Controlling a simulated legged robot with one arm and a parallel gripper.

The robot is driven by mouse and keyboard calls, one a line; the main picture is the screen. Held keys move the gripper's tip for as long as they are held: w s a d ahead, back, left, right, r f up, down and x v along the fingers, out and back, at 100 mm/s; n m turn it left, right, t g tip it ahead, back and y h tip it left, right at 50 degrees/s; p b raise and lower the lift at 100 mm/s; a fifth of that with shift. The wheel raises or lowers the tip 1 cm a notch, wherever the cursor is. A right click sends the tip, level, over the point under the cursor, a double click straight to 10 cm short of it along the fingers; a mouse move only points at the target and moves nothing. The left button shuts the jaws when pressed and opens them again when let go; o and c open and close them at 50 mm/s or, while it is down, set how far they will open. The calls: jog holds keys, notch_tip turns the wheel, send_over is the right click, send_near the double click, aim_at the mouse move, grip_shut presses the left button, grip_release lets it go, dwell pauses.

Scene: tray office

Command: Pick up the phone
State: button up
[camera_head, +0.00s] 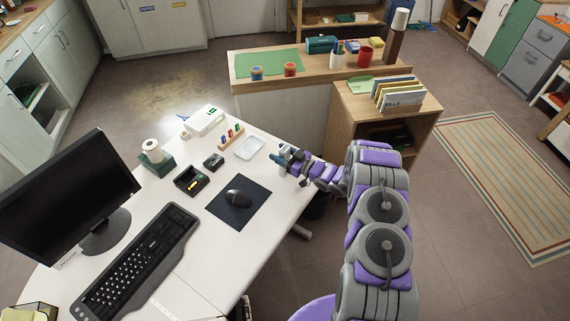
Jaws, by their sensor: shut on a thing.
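My gripper (284,157) is over the right edge of the white desk (190,250), to the right of a small white tray (250,148). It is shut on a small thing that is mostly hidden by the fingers. Its outline is too small to tell whether it is the phone. I cannot make out a phone for certain anywhere else on the desk.
The desk holds a monitor (66,195), keyboard (137,267), mouse (238,198) on a dark mat (222,207), a black box (191,181) and a paper roll (153,151). A wooden counter (335,77) stands behind, with a shelf unit (345,120) at right.

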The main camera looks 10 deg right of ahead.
jog(key=shift+a, duration=0.25)
jog(key=c, duration=0.4)
jog(key=shift+c, duration=0.5)
jog(key=shift+d+r, duration=0.1)
